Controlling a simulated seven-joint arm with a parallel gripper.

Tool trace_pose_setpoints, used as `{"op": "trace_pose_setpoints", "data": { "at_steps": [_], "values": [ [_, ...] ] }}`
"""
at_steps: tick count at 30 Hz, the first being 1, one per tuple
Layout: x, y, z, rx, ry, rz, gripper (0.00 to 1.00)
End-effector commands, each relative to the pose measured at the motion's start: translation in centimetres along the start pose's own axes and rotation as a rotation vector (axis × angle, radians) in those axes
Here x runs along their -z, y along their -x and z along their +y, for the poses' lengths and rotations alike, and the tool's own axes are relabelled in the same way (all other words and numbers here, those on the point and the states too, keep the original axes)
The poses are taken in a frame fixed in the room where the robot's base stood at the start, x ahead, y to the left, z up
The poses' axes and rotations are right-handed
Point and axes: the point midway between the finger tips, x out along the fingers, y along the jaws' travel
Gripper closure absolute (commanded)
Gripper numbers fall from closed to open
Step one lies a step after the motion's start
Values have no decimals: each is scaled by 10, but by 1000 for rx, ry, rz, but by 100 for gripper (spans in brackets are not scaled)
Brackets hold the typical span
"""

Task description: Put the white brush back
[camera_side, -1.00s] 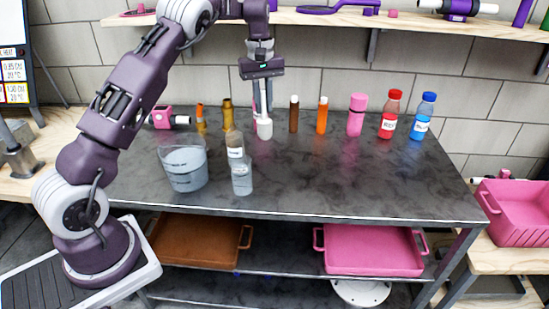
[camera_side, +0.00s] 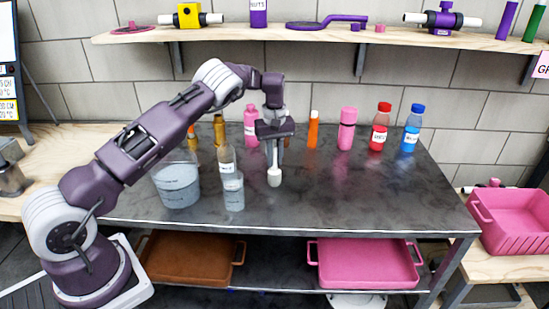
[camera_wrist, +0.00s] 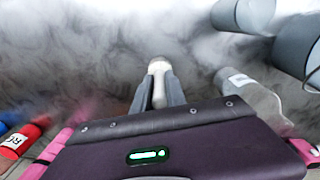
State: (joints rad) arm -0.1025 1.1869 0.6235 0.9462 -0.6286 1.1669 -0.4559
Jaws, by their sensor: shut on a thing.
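My gripper (camera_side: 273,147) is shut on the white brush (camera_side: 274,178), which hangs upright below the fingers with its rounded pale end down. It is over the middle of the dark table (camera_side: 340,203), in front of the back row of bottles. I cannot tell whether its tip touches the tabletop. In the wrist view the brush (camera_wrist: 159,69) sits between the two grey fingers (camera_wrist: 157,92).
An orange bottle (camera_side: 313,130), pink bottle (camera_side: 347,128), red bottle (camera_side: 380,127) and blue bottle (camera_side: 412,128) stand behind, to the right. The front right tabletop is clear.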

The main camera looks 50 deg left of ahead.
Motion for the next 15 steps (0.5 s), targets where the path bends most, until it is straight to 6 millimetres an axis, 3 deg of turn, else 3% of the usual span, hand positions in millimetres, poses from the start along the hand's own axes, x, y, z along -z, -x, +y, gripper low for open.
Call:
{"op": "trace_pose_setpoints", "data": {
  "at_steps": [3, 4, 6, 15],
  "values": [
    [0, -3, 0, 0, 0, 0, 100],
    [0, -3, 0, 0, 0, 0, 77],
    [0, -3, 0, 0, 0, 0, 64],
    [0, -2, 0, 0, 0, 0, 61]
  ]
}}
